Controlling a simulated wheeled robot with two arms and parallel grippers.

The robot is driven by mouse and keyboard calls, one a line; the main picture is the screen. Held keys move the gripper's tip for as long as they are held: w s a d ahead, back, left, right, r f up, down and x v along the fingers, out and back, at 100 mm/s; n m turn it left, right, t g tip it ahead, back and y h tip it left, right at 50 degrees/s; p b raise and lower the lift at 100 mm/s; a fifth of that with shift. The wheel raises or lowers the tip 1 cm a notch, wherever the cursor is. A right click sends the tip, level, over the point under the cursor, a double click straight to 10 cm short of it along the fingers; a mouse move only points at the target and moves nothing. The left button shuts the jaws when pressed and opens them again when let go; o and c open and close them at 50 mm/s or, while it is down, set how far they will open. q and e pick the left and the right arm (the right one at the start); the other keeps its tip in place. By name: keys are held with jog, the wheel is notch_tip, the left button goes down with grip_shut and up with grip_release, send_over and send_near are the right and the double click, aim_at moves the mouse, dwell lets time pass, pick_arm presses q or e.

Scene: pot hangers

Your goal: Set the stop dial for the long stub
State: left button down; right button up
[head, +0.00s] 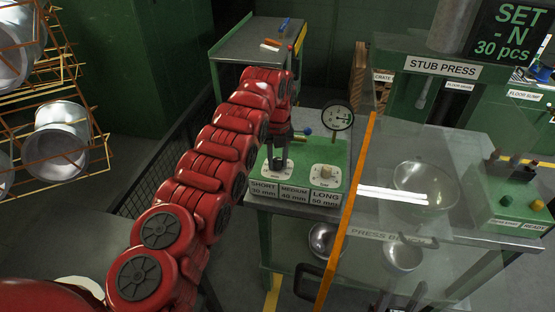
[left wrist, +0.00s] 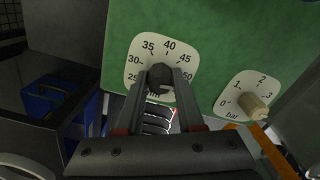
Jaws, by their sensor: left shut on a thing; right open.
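The stop dial's white plate (head: 268,174) sits on the left of the green panel; in the left wrist view its scale plate (left wrist: 170,48) reads from 25 to 50. My left gripper (head: 279,162) points down onto this dial. In the left wrist view, the gripper (left wrist: 160,85) is shut on the dial's dark knob (left wrist: 159,73). The fingers partly cover the knob, and I cannot tell which number it points at. The label strip (head: 295,192) below reads short 30 mm, medium 40 mm, long 50 mm. My right gripper is not in view.
A second dial (left wrist: 246,97) with a tan knob, marked bar, sits right of the stop dial. A round gauge (head: 337,118) stands behind the panel.

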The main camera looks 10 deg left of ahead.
pick_arm(q)
jog(key=shift+m, duration=0.4)
jog(key=c, duration=0.5)
grip_release()
jog(key=shift+c, duration=0.2)
